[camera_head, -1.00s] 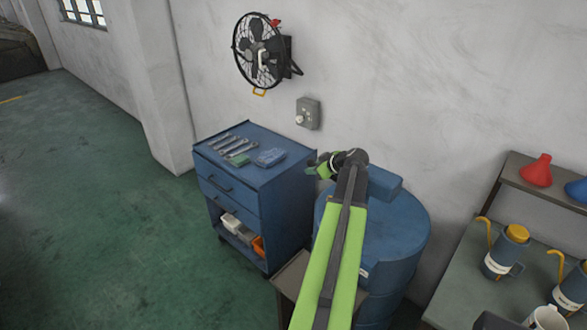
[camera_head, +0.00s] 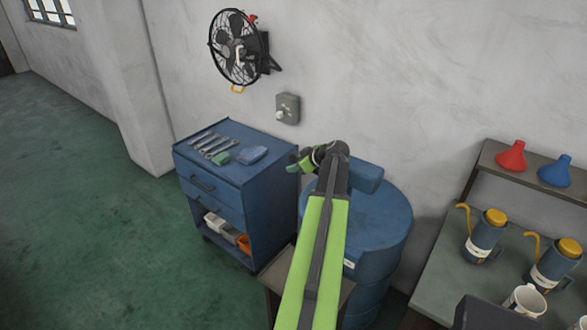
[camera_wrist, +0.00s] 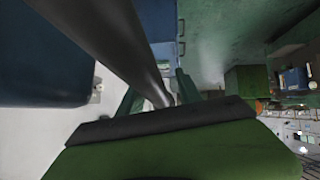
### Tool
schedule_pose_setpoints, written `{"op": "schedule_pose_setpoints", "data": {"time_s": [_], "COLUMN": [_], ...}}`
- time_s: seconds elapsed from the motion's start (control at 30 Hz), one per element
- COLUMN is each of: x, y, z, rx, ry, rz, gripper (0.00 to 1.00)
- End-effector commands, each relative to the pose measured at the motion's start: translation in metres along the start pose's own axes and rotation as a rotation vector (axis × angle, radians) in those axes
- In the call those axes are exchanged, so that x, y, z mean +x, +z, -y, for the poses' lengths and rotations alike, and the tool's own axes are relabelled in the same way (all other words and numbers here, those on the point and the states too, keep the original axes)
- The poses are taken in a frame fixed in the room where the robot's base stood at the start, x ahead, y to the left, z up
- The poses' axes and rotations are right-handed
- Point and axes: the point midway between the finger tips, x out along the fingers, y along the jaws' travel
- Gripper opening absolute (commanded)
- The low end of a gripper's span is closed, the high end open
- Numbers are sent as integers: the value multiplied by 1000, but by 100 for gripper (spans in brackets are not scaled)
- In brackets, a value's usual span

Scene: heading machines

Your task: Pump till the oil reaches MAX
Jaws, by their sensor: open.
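A blue drum (camera_head: 385,225) stands by the wall, with a blue box-like part (camera_head: 363,177) on top, partly hidden by my arm. I cannot tell if that part is the pump's body. My gripper (camera_head: 302,163) is at the drum's left side, above the gap toward the cabinet. In the wrist view my gripper (camera_wrist: 158,97) has its green fingers apart. A dark grey rod (camera_wrist: 125,45) runs down between them, apparently not clamped; it may be the pump lever. A blue surface (camera_wrist: 45,60) fills the upper left there. No oil level or MAX mark shows.
A blue tool cabinet (camera_head: 255,190) with wrenches (camera_head: 212,147) stands left of the drum. A bench (camera_head: 440,265) at right holds oil cans (camera_head: 484,238) and a mug (camera_head: 524,300); a shelf above holds funnels (camera_head: 511,157). A fan (camera_head: 237,48) hangs on the wall. Left floor is clear.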

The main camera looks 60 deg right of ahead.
Motion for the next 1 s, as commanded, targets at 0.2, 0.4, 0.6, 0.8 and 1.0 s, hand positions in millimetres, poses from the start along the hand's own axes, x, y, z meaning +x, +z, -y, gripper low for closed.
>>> {"op": "schedule_pose_setpoints", "data": {"time_s": [0.2,0.4,0.6,0.8,1.0], "x": [-41,-100,-147,-169,-171], "y": [-6,-9,-8,-5,-2], "z": [0,0,1,1,1], "rx": [2,2,1,0,0], "ry": [3,2,2,0,1], "rz": [0,0,1,0,1], "gripper": [41,41,41,41,41]}}
